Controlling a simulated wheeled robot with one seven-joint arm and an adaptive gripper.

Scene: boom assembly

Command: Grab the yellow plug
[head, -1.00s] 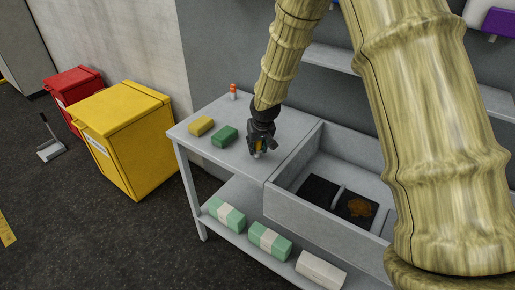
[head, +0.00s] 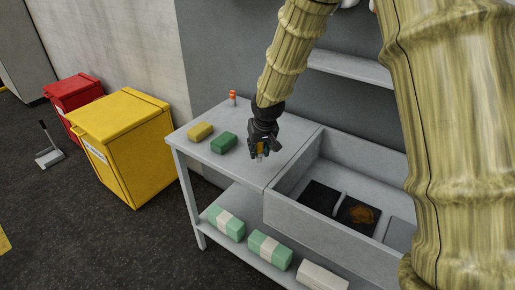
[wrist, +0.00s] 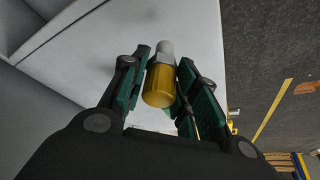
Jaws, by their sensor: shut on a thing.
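The yellow plug (wrist: 159,85) has a yellow ribbed body with a grey end. In the wrist view it sits between the two green-padded fingers of my gripper (wrist: 163,88). My gripper is shut on it, with a finger at each side. In the head view my gripper (head: 262,148) is over the grey table (head: 243,166), left of the sink. Only a small bit of the plug shows there, mostly hidden by the fingers. I cannot tell whether the plug touches the table.
A yellow sponge (head: 200,131), a green sponge (head: 223,142) and an orange-white bottle (head: 232,98) stand on the table, left of my gripper. The sink (head: 290,190) is to the right. Wrapped packs (head: 269,249) lie on the lower shelf. A yellow bin (head: 130,150) and red bin (head: 70,93) stand left.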

